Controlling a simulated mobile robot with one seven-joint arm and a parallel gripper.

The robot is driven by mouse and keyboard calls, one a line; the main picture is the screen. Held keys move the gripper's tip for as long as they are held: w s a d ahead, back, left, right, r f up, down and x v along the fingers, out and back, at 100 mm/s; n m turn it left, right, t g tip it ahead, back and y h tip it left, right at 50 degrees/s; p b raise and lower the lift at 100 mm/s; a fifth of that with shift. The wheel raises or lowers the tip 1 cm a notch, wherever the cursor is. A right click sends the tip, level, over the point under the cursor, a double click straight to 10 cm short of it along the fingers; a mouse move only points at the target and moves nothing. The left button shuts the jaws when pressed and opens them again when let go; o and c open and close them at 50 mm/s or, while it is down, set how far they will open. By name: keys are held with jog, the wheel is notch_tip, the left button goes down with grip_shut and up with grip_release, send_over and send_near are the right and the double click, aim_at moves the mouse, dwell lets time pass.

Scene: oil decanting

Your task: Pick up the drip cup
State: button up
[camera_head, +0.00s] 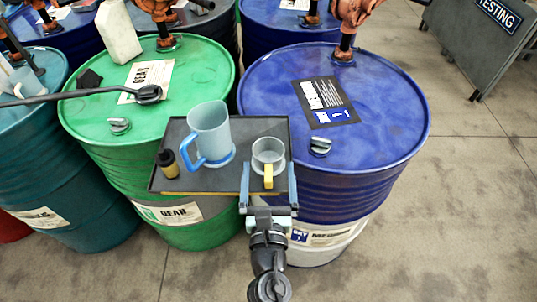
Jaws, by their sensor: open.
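The drip cup (262,151) looks to be the small clear grey cup with a yellow handle. It stands upright on the right part of a dark tray (216,182), its handle facing the front edge. My gripper (268,174) is at the front right of the tray, its fingers spread apart to the left and right of the yellow handle. I see room between the fingers and the handle. Whether the fingertips are at the handle's height or above it I cannot tell.
A tall translucent jug (209,131) with a blue handle stands just left of the cup. A small dark and yellow bottle (169,163) stands at the tray's left. A green drum (190,75) and a blue drum (380,110) flank the tray.

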aim_at(268, 165)
jog(key=shift+w, duration=2.3)
jog(key=c, duration=1.3)
jog(key=shift+c, duration=0.2)
jog(key=shift+r, duration=0.15)
